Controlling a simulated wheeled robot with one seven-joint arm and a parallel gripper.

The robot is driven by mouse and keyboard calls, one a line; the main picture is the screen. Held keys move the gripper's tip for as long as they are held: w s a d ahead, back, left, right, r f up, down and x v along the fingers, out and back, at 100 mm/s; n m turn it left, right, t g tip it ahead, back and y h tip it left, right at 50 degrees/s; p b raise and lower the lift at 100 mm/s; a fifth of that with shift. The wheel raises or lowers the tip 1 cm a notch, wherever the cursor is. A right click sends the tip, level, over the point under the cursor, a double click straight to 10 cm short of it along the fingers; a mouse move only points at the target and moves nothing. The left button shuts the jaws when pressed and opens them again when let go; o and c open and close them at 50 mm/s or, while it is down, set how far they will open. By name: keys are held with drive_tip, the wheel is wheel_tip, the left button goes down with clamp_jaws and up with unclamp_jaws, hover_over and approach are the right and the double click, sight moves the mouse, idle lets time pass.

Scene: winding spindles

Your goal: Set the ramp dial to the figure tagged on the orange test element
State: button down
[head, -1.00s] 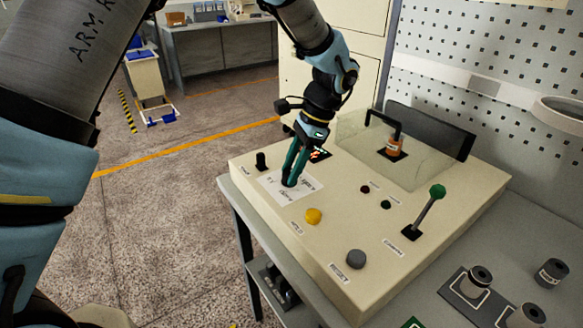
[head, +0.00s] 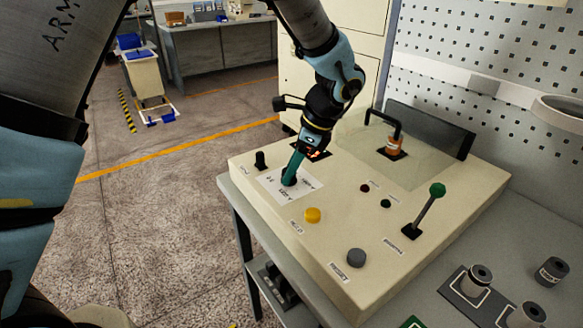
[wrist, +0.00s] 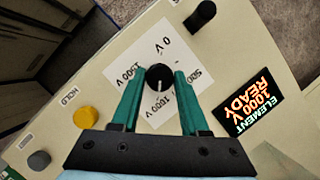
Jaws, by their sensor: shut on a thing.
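The ramp dial (wrist: 159,77) is a black round knob on a white card printed 0 V, 500 V, 1000 V and 1500 V. Its white mark points down in the wrist view, towards 1000 V. My gripper (wrist: 158,80) is shut on the knob, a green finger on each side; in the head view my gripper (head: 291,171) reaches down to the card and hides most of the knob. The display (wrist: 257,102) reads ELEMENT 1000 V READY, upside down.
The console (head: 300,240) also carries a yellow button (head: 313,215), a grey RESET button (head: 356,258), a black switch (head: 261,160) and a green-knobbed lever (head: 437,190). Grey spools (head: 480,280) stand on the bench at right. Open floor lies left of the console.

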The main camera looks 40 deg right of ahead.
drive_tip(key=shift+c, duration=2.1)
unclamp_jaws()
drive_tip(key=b+v, duration=0.2)
drive_tip(key=v, duration=0.8)
drive_tip(key=shift+d+r+b, duration=0.15)
drive_tip(key=shift+r+b, duration=0.15)
drive_tip(key=shift+b, duration=0.05)
